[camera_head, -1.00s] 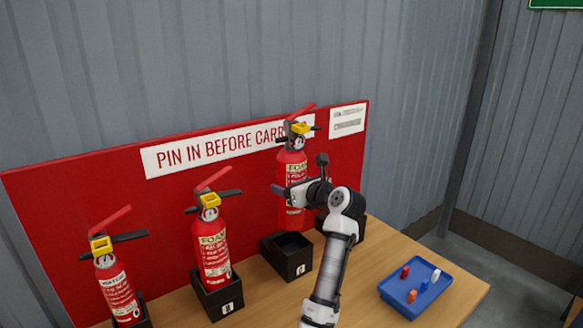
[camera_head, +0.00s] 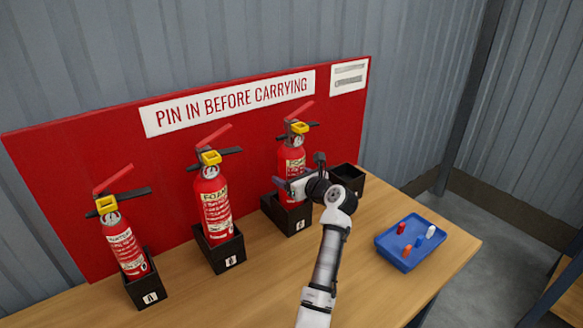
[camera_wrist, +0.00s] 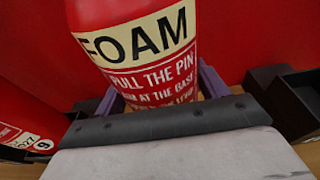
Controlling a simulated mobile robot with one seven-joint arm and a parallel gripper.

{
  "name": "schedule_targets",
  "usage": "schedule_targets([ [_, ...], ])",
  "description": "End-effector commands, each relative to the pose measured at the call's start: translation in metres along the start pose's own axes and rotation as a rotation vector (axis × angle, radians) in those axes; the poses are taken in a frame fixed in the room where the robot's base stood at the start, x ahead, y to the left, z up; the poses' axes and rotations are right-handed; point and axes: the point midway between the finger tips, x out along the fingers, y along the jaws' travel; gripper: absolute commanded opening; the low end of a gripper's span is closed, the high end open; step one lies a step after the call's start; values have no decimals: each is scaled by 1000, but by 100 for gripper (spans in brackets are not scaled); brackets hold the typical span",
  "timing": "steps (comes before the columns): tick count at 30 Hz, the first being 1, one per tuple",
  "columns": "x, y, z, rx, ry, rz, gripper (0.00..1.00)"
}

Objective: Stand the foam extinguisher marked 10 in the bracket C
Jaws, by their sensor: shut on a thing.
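A red foam extinguisher (camera_head: 291,160) with a yellow collar and red handle stands upright at the black bracket C (camera_head: 299,224), its lower end down inside the bracket's walls. In the wrist view its FOAM label (camera_wrist: 140,45) fills the middle; its number is not visible. My gripper (camera_head: 289,187) is shut on its lower body just above the bracket rim, with purple fingers on both sides. Whether its base rests on the bracket floor is hidden.
An extinguisher (camera_head: 126,247) stands in bracket A (camera_head: 149,291) and a foam one (camera_head: 212,203) in bracket B (camera_head: 229,255). An empty black bracket (camera_head: 348,172) is behind my arm at right. A blue tray (camera_head: 383,245) with small pegs lies on the bench at right.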

Motion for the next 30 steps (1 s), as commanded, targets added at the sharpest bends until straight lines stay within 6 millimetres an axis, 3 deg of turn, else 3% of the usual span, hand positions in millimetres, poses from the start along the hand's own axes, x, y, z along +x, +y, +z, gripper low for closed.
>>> schedule_targets([
  [1, -2, -1, 8, -7, -16, -4, 27],
  [10, -1, -1, 7, -6, -16, -4, 27],
  [11, 0, 0, -2, -1, -2, -1, 73],
  [15, 0, 0, -2, -1, -2, -1, 92],
  [25, 0, 0, 0, -2, -3, -1, 94],
  [30, -15, -1, 4, 1, -1, -2, 94],
])
